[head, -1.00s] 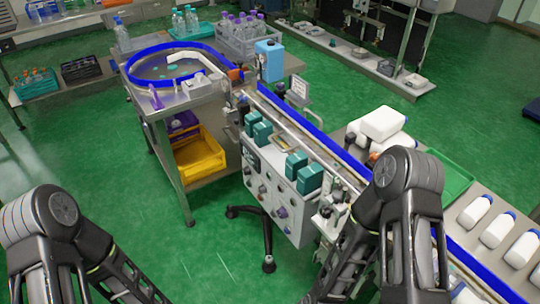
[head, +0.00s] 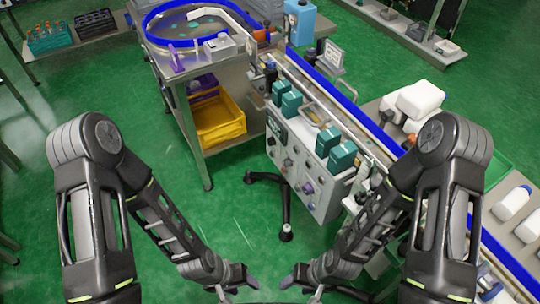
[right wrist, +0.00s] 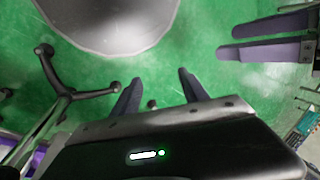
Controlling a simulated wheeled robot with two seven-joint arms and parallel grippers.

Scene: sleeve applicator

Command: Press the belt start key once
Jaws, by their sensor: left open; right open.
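The white control cabinet (head: 306,172) of the belt machine stands mid-picture in the head view, its front carrying a small dark display (head: 277,129) and several knobs and buttons. Which one is the belt start key is too small to tell. My left gripper (head: 239,287) is open and empty at the bottom of the head view, in front of and below the panel. My right gripper (head: 300,289) is open and empty just to its right, also apart from the panel. In the right wrist view my right gripper's fingers (right wrist: 160,92) are spread over green floor, and my left gripper (right wrist: 268,36) shows at upper right.
The blue-edged conveyor (head: 335,88) runs behind the cabinet, with teal boxes (head: 290,104) along it. White bottles (head: 420,99) lie at the right. A yellow crate (head: 217,122) sits under the steel table at left. A dark cabinet foot (head: 286,232) stands on the floor. Floor at left is clear.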

